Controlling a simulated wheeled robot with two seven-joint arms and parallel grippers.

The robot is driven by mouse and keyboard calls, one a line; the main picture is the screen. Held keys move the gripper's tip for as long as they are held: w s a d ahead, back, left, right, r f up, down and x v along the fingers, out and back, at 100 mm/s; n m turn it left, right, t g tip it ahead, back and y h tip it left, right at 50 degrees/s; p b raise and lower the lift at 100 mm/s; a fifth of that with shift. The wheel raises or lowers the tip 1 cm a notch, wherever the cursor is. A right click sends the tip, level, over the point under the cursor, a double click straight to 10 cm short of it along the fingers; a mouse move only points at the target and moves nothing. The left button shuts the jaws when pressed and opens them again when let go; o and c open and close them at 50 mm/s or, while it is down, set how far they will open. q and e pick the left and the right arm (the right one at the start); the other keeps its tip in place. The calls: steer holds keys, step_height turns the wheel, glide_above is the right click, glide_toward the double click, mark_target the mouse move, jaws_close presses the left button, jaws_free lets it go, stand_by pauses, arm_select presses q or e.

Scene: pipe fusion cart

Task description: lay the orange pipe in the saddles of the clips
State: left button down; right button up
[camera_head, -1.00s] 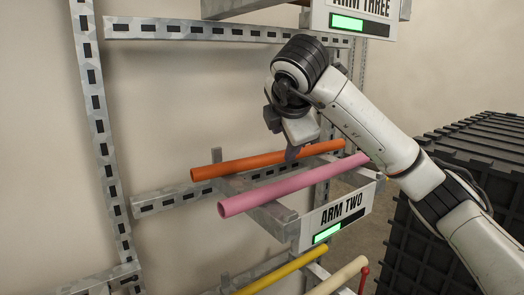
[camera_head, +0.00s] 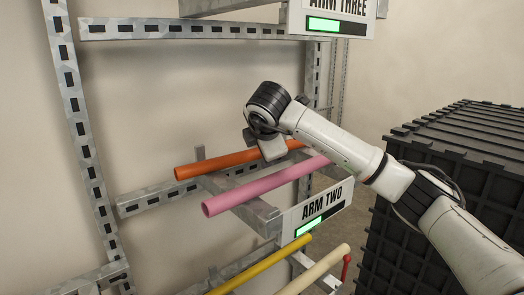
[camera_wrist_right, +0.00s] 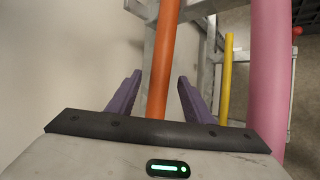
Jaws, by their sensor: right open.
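The orange pipe (camera_head: 222,164) lies on the rack arm labelled ARM TWO, behind a pink pipe (camera_head: 255,188). My right gripper (camera_head: 274,158) is down at the orange pipe, toward its far end. In the right wrist view the orange pipe (camera_wrist_right: 161,60) runs between the two purple fingers of my right gripper (camera_wrist_right: 158,84). The fingers stand apart with a gap on each side of the pipe, so it is open. In the head view its fingertips are hidden. My left gripper is not in view. No clips or saddles are in view.
The pink pipe lies close beside the orange one. A yellow pipe (camera_head: 262,264) and a cream pipe (camera_head: 314,270) lie on a lower arm. The ARM TWO sign (camera_head: 322,205) fronts the rack arm. A black ribbed crate (camera_head: 455,190) stands at the right.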

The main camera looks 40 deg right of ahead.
jaws_close()
steer(key=shift+r, duration=0.1)
step_height(320, 180, up, 7)
steer(key=b, duration=0.2)
steer(key=s+d+b, duration=0.1)
steer(key=s+b, duration=0.1)
steer(key=s, duration=1.8)
steer(key=shift+d, duration=0.25)
